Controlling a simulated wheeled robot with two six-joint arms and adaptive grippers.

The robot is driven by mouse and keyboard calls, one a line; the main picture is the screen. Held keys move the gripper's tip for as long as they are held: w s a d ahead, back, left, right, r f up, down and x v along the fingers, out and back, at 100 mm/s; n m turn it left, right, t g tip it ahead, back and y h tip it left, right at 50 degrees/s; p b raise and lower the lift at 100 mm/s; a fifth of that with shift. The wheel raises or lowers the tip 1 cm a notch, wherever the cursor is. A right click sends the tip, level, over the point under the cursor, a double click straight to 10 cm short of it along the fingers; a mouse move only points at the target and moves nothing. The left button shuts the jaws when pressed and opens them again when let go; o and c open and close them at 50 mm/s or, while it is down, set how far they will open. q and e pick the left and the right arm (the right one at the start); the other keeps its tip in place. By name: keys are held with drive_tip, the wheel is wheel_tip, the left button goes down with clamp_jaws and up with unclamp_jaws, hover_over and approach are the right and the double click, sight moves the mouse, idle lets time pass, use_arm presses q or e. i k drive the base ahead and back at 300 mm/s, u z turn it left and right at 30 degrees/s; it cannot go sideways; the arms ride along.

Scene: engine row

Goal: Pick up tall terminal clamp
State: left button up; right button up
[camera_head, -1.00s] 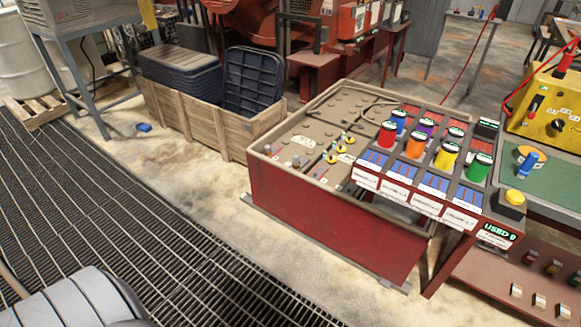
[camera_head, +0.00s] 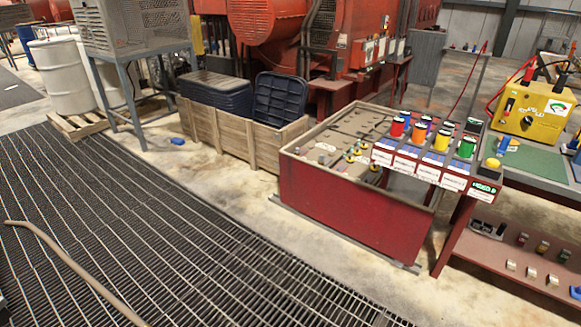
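I cannot tell for sure which piece is the tall terminal clamp. Neither of my grippers is in view.
A rack of coloured cylinders (camera_head: 441,140) sits beside the battery box. A yellow meter box (camera_head: 535,108) stands on the green-topped bench at right. A wooden crate (camera_head: 233,137) holds dark bins. The floor grating (camera_head: 170,220) is clear except for a hose (camera_head: 75,268).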

sight(321, 161)
drive_tip(key=u, duration=0.5)
drive_tip(key=i, duration=2.35)
drive_tip(key=z, duration=1.4)
drive_tip(key=i, duration=0.85)
drive_tip(key=z, duration=0.9)
